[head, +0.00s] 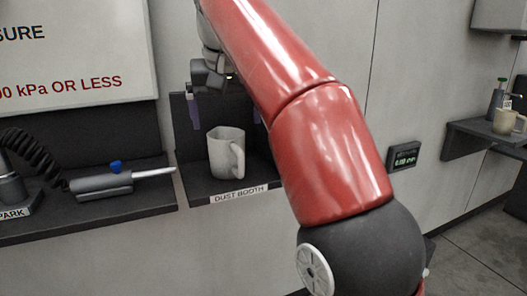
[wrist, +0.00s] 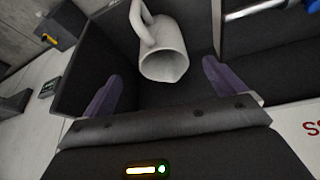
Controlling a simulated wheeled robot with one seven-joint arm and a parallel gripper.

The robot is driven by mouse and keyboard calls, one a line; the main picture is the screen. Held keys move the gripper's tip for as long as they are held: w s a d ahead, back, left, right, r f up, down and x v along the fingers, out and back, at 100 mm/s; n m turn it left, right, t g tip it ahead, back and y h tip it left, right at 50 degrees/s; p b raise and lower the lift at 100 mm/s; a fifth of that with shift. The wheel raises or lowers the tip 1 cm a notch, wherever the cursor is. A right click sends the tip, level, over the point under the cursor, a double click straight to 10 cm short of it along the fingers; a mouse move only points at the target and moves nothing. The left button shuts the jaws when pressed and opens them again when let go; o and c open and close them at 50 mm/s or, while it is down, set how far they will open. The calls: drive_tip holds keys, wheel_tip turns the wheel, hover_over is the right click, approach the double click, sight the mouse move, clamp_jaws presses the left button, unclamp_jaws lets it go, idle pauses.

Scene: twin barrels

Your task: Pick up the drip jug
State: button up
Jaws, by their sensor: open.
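A pale grey-white jug (head: 224,152) with a side handle stands upright on the shelf labelled DUST BOOTH. In the wrist view the jug (wrist: 165,52) shows its open mouth with a pointed lip, and its handle toward the top left. My gripper (head: 224,108) is open, its purple fingers spread wide above the jug. In the wrist view the gripper (wrist: 163,70) has one finger on either side of the jug's mouth, both apart from it, with nothing held. My red arm hides part of the booth's right side.
A grey tool with a blue knob (head: 102,184) lies on the left shelf (head: 90,218), beside a coiled black hose (head: 36,150). Booth panels stand close around the jug. Another pale cup (head: 507,121) and a green-topped bottle (head: 496,97) stand on the far right shelf.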

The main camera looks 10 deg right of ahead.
sight(226, 141)
drive_tip(key=shift+a+b+x, duration=0.15)
drive_tip(key=shift+b+x, duration=0.2)
drive_tip(key=shift+x, duration=1.6)
drive_tip(key=shift+a+b+x, duration=0.1)
drive_tip(key=shift+b+x, duration=0.2)
drive_tip(key=shift+x, duration=1.65)
drive_tip(key=shift+w+r, duration=0.1)
drive_tip(key=c, duration=1.1)
